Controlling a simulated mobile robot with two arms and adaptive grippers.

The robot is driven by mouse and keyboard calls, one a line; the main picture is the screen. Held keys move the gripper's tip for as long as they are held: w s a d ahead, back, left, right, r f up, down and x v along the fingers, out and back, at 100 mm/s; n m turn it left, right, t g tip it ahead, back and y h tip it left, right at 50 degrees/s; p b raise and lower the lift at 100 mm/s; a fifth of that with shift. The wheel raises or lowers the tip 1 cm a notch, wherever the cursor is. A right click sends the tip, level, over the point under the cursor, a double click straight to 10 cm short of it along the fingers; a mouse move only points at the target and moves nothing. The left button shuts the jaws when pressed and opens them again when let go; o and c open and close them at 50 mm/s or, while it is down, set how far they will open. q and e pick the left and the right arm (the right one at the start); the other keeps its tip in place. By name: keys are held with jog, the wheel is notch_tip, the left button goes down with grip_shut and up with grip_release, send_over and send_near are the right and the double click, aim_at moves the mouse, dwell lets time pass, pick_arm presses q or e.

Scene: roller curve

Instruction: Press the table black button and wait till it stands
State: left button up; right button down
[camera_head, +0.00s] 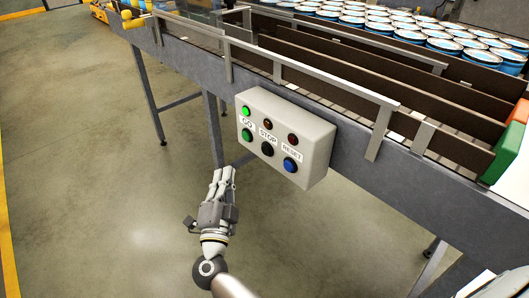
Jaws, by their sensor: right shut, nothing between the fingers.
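A pale control box (287,137) is mounted on the side of the conveyor table (190,62). Its black button (267,149) sits in the lower row under the STOP label, between a green button (246,134) and a blue button (290,165). The lamp above GO (246,111) is lit green; the two other lamps look dark red. My right gripper (224,172) is shut and empty, pointing up in the picture. It is below and left of the box, apart from the buttons. My left gripper is not in view.
Many blue cans with pale lids (410,36) stand on the conveyor behind metal rails (310,77). Green and orange blocks (507,150) are at the right end. Table legs (212,128) stand below. The floor at left is clear.

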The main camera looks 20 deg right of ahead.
aim_at(266, 150)
jog(key=shift+d+r, duration=0.1)
jog(key=shift+d, duration=0.1)
jog(key=w+d, duration=0.3)
jog(key=d, duration=0.5)
dwell(0.4)
jog(key=shift+d+p, duration=0.1)
jog(key=shift+p, duration=0.2)
dwell(1.1)
jog(key=shift+w+d, duration=0.15)
jog(key=shift+d, duration=0.15)
